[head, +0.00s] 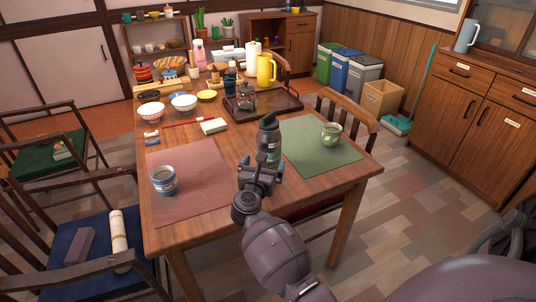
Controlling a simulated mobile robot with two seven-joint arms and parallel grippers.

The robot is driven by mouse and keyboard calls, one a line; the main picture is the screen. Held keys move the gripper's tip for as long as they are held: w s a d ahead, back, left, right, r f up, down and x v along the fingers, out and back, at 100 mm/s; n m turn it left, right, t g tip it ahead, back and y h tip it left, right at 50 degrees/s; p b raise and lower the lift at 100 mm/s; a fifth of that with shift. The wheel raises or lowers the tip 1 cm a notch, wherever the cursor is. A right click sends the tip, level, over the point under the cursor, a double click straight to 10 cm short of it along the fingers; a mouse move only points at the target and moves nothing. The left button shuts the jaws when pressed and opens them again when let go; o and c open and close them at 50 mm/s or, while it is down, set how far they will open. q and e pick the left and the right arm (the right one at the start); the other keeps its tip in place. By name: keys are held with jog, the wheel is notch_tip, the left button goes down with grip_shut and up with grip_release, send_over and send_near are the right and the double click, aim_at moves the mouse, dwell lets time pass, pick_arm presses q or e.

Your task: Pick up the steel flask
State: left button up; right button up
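The steel flask (269,142) is a grey bottle with a dark looped cap. It stands upright in the head view, at the left edge of the green placemat (318,146). My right gripper (262,163) is at its lower part, on the near side, and overlaps its base in the picture. The fingers hide the flask's bottom, so I cannot tell whether they touch or grip it, or whether it rests on the table. My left gripper is not in view.
A green cup (331,134) stands on the green placemat, right of the flask. A blue-grey cup (163,179) stands on the pink placemat (203,188). Behind are a tray (285,97) with a glass teapot (246,98) and a yellow jug (265,70). Chairs surround the wooden table (234,143).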

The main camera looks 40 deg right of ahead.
aim_at(268, 151)
jog(key=x, duration=0.5)
jog(key=shift+w+b, duration=0.1)
jog(key=shift+b, duration=0.2)
jog(key=shift+w+d+r, duration=0.15)
jog(key=shift+d, duration=0.1)
jog(key=c, duration=1.2)
jog(key=shift+r, duration=0.1)
jog(key=shift+c, duration=0.9)
jog(key=shift+r, duration=0.15)
